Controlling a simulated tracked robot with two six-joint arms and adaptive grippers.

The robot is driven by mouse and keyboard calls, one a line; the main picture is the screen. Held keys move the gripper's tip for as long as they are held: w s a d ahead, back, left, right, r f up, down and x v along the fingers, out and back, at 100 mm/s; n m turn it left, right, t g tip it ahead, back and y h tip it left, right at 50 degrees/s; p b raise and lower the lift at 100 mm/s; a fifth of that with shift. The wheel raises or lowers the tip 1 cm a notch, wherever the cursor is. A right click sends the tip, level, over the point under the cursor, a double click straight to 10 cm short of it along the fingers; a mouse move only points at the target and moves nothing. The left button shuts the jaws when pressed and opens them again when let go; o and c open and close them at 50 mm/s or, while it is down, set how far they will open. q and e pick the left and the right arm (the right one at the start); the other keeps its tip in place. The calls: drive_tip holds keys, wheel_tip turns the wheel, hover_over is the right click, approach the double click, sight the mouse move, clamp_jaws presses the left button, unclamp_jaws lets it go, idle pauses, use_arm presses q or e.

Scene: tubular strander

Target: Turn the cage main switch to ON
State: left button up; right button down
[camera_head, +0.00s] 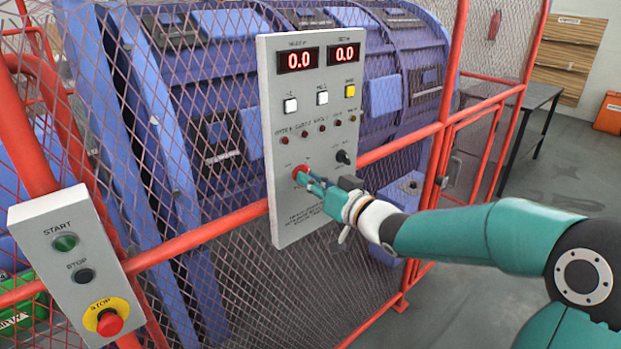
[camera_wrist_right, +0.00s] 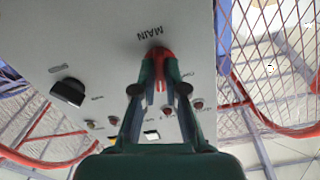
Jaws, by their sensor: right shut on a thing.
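The cage main switch (camera_head: 300,171) is a red rotary knob low on the left of the grey control panel (camera_head: 290,215). In the right wrist view the red knob (camera_wrist_right: 158,53) sits by the label MAIN, between my fingertips. My right gripper (camera_head: 308,178) is shut on the knob, with its teal fingers reaching in from the right; it also shows in the right wrist view (camera_wrist_right: 160,82). The fingers hide much of the knob, and I cannot tell which way it points. My left gripper is not in view.
A black knob (camera_head: 343,157) is right of the red one; red lamps and three square buttons sit above, under two displays reading 0.0 (camera_head: 298,60). A START/STOP box (camera_head: 75,265) with a red emergency button (camera_head: 109,322) is at lower left. Red-framed mesh (camera_head: 400,146) surrounds the panel.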

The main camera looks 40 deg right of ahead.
drive_tip(key=m+p, duration=0.1)
drive_tip(key=m, duration=0.4)
drive_tip(key=shift+f+m+p, duration=0.15)
drive_tip(key=shift+m+p, duration=0.2)
drive_tip(key=shift+m, duration=0.05)
idle(0.3)
drive_tip(key=c, duration=1.2)
unclamp_jaws()
drive_tip(key=s, duration=1.2)
